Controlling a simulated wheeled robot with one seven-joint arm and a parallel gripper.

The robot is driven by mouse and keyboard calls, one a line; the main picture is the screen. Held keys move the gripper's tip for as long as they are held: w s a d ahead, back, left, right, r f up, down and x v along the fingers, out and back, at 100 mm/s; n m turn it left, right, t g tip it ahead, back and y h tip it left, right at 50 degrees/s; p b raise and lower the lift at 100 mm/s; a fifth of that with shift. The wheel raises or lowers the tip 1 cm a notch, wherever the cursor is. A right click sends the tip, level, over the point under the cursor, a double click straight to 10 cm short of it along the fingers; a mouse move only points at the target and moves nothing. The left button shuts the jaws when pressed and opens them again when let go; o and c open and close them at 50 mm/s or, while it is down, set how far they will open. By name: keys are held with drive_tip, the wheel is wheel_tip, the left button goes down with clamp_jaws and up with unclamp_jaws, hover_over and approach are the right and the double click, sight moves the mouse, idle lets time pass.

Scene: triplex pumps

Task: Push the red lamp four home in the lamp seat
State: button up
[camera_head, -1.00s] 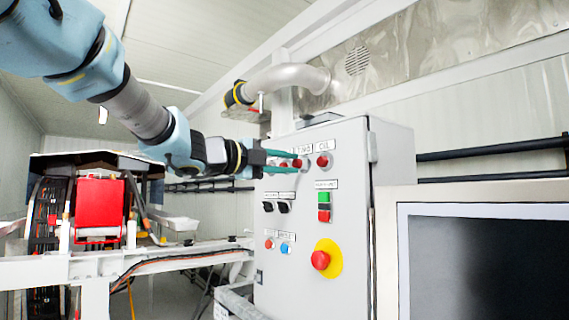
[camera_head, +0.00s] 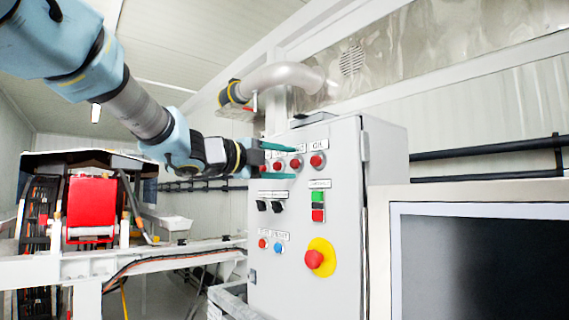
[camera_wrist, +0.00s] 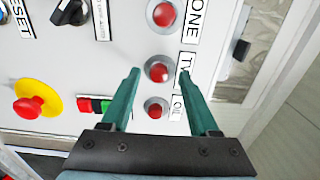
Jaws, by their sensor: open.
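A row of red lamps runs along the top of the grey control panel (camera_head: 285,225). The rightmost red lamp (camera_head: 317,160), under the OIL label, looks like lamp four; I cannot tell how deep it sits in its seat. It also shows in the wrist view (camera_wrist: 156,107), between the two fingers. My gripper (camera_head: 307,163) is open and empty, its teal fingers reaching across the lamp row from the left. In the wrist view my gripper (camera_wrist: 159,66) has its fingertips either side of the middle red lamp (camera_wrist: 158,70). Contact with the panel cannot be told.
Below the lamps are black switches (camera_head: 269,206), green and red buttons (camera_head: 318,206) and a red emergency stop (camera_head: 314,259) on yellow. A monitor (camera_head: 480,265) stands at right. A pipe (camera_head: 285,78) runs above the panel. A red machine (camera_head: 92,205) is at left.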

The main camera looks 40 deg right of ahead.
drive_tip(key=shift+a, duration=0.1)
drive_tip(key=a+b, duration=0.3)
drive_tip(key=a, duration=0.7)
drive_tip(key=shift+w+a, duration=0.3)
